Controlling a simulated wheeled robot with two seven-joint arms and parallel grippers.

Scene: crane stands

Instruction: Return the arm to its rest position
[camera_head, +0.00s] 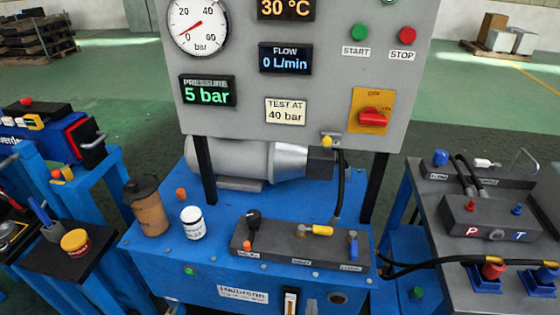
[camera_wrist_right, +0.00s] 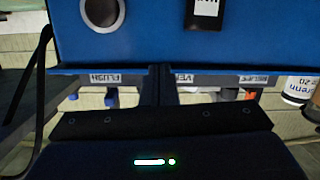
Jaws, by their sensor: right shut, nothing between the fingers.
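In the right wrist view the fingers (camera_wrist_right: 161,82) stand side by side, shut and empty. They lie between the round port and the dark gauge of the unit, which appears upside down there. The rest of the right arm is out of the head view. My left gripper and arm are in neither view.
A valve block (camera_head: 301,250) with small levers sits on the blue unit (camera_head: 165,258), beside a white jar (camera_head: 192,222) and a brown bottle (camera_head: 147,206). A grey panel (camera_head: 240,120) rises behind. A black hose (camera_head: 420,265) runs to the right bench (camera_head: 455,285); another bench stands left.

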